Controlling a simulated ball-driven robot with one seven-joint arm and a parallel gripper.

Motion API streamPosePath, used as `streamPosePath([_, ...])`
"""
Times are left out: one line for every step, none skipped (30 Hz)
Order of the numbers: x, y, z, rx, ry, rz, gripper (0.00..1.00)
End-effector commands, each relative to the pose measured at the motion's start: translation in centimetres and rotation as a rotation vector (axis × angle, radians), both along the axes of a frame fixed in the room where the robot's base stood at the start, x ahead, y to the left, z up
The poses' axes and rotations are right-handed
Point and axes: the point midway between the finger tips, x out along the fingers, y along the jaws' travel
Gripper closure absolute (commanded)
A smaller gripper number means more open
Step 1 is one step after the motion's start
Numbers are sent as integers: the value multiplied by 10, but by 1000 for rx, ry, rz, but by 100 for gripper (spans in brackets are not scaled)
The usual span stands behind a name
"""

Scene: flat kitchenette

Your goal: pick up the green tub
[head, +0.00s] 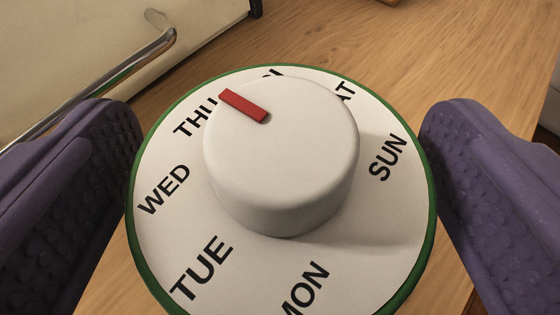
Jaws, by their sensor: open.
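The green tub (432,230) shows from above as a round white lid face with a thin green rim. The face carries day names in black, and a raised white knob (283,165) with a red pointer mark stands at its middle. The pointer lies between THU and a partly hidden name. My gripper (281,200) is open, with one purple textured finger on each side of the tub. The left finger appears close to the rim, and so does the right one. I cannot tell whether either touches it. The tub's side walls are hidden below the lid.
The tub is over a wooden surface (330,38). A cream panel with a metal bar handle (150,60) stands at the upper left, near the left finger. Bare wood lies behind the tub.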

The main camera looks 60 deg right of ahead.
Motion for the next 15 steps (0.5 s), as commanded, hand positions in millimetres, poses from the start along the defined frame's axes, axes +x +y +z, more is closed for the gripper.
streamPosePath([0, 0, 0, 0, 0, 0, 0])
streamPosePath([0, 0, 1, 0, 0, 0, 0])
streamPosePath([0, 0, 1, 0, 0, 0, 7])
streamPosePath([0, 0, 1, 0, 0, 0, 14])
streamPosePath([0, 0, 1, 0, 0, 0, 21])
streamPosePath([0, 0, 1, 0, 0, 0, 30])
streamPosePath([0, 0, 1, 0, 0, 0, 37])
streamPosePath([0, 0, 1, 0, 0, 0, 44])
streamPosePath([0, 0, 1, 0, 0, 0, 53])
streamPosePath([0, 0, 1, 0, 0, 0, 60])
streamPosePath([0, 0, 1, -1, -1, 1, 64])
streamPosePath([0, 0, 1, -1, -1, 1, 64])
streamPosePath([0, 0, 1, -1, -1, 1, 64])
streamPosePath([0, 0, 1, -1, -1, 1, 64])
streamPosePath([0, 0, 1, -1, -1, 1, 64])
